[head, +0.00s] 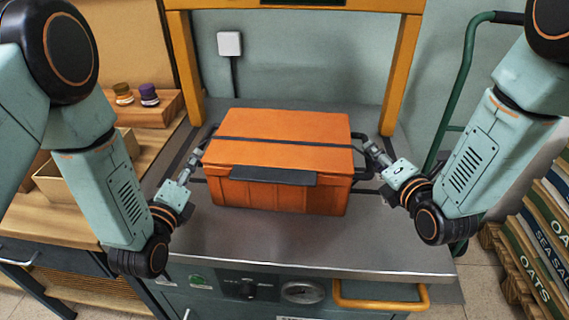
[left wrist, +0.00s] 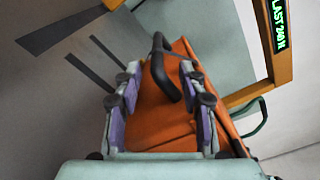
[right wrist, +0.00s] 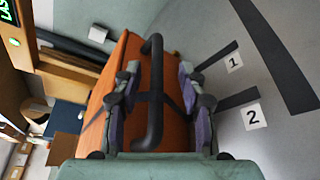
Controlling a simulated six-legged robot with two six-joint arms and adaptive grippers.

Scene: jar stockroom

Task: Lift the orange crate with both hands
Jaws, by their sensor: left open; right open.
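The orange crate (head: 285,126) sits closed and level on the grey metal bench, with a dark strap across its lid, a dark front latch and a black handle at each end. My left gripper (head: 194,160) is open at the crate's left end. In the left wrist view the black left handle (left wrist: 160,70) shows between its spread fingers (left wrist: 162,90). My right gripper (head: 374,154) is open at the right end. In the right wrist view the black right handle (right wrist: 153,100) runs between its open fingers (right wrist: 155,85). Finger contact with the handles cannot be told.
The metal bench (head: 300,240) has clear room in front of the crate. A yellow frame (head: 403,70) stands over its back. A wooden shelf with two small jars (head: 148,94) is at left. A green hand truck (head: 465,65) and stacked sacks (head: 545,230) are at right.

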